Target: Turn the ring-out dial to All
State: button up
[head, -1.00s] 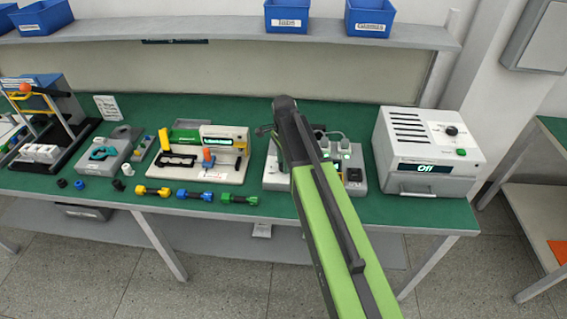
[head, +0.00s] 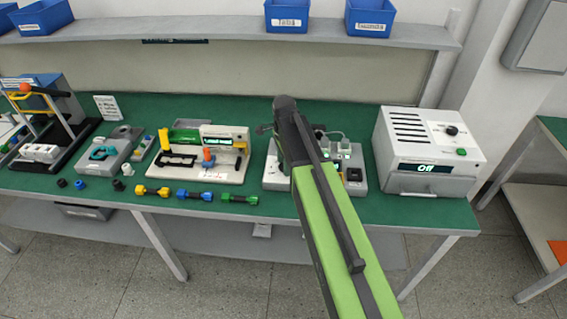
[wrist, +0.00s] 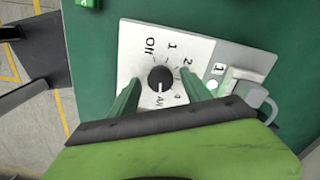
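The ring-out dial (wrist: 160,78) is a round black knob on a white plate (wrist: 138,38) in the wrist view. The plate reads Off, 1 and 2 around the knob, with All at the bottom; one mark between 2 and All is partly hidden. Which mark the knob points at is too small to tell. My gripper (wrist: 160,80) is open, with one green finger on each side of the knob and a visible gap to it. In the head view my arm hides the dial on the grey station (head: 358,172).
A small socket with a plug and grey cable (wrist: 240,85) sits right of the dial plate. In the head view a white oven-like box (head: 430,150) showing Off stands to the right. Coloured dumbbell-shaped parts (head: 195,195) lie along the bench's front edge.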

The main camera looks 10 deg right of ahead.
jog(key=shift+r, duration=0.1)
notch_tip(320, 180, up, 17)
jog(key=p, duration=1.7)
jog(key=shift+r, duration=0.1)
dwell(0.8)
jog(key=s+f+n+b, duration=0.3)
jog(key=s+n, duration=0.4)
jog(key=n, duration=0.1)
jog(key=s+f+n+b, duration=0.4)
jog(key=s+n, duration=0.4)
jog(key=shift+s+a+f+n, duration=0.15)
jog(key=shift+a+f+n, duration=0.1)
jog(key=shift+n, duration=0.15)
